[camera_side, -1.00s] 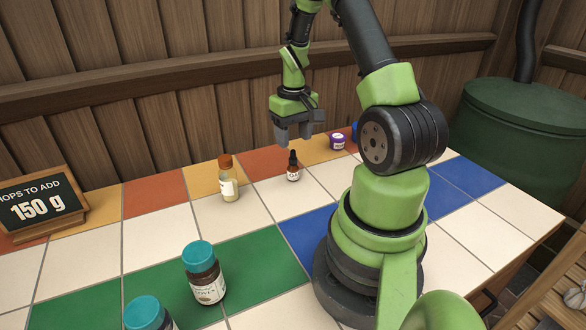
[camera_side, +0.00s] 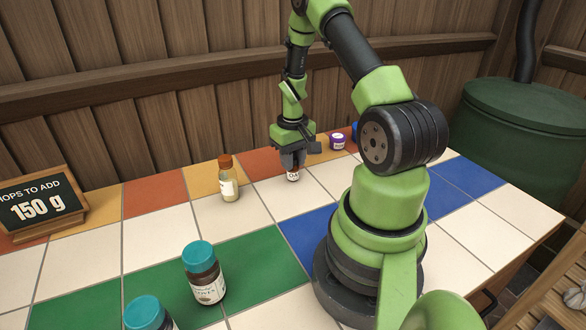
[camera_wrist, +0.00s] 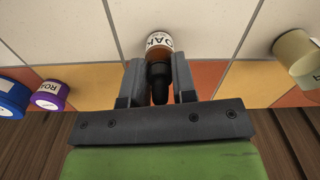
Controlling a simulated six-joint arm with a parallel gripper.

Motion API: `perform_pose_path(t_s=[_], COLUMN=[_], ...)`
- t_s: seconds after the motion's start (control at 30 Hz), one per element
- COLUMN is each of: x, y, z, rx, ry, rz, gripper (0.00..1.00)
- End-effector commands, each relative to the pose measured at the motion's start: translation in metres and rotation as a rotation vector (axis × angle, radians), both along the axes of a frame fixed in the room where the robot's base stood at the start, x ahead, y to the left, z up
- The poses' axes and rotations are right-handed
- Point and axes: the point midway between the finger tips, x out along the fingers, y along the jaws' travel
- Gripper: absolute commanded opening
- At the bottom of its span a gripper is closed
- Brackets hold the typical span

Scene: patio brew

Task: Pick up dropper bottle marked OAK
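The dropper bottle marked OAK (camera_wrist: 159,42) is brown with a white label and a black dropper top, and it stands on the tiled table. In the wrist view its black top lies between the two fingers of my gripper (camera_wrist: 158,88), with a narrow gap showing at each side. In the side view my gripper (camera_side: 292,160) is lowered over the bottle, and only the bottle's lower part (camera_side: 293,175) shows beneath the fingers. The fingers are apart and do not visibly press on the bottle.
A bottle with an orange-brown cap (camera_side: 228,180) stands left of the gripper. A purple jar (camera_side: 337,141) and a blue-lidded one (camera_side: 356,131) stand to the right. Teal-capped jars (camera_side: 203,275) are nearer the camera. A sign reading 150 g (camera_side: 42,204) is at far left.

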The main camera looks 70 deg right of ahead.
Motion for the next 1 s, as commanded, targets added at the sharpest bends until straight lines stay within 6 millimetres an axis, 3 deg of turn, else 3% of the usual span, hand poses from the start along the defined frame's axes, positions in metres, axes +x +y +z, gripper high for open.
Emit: perform_pose_path(t_s=[0.07, 0.47, 0.57, 0.83, 1.0], x=[0.000, 0.000, 0.001, 0.001, 0.000], y=[0.000, 0.000, -0.001, -0.001, -0.001], z=[0.000, 0.008, 0.020, 0.075, 0.095], rx=[0.000, -0.002, -0.004, -0.007, -0.003], ry=[0.000, -0.001, -0.003, -0.004, 0.000], rz=[0.000, 0.000, -0.001, 0.000, 0.000], gripper=[0.01, 0.01, 0.01, 0.01, 0.01])
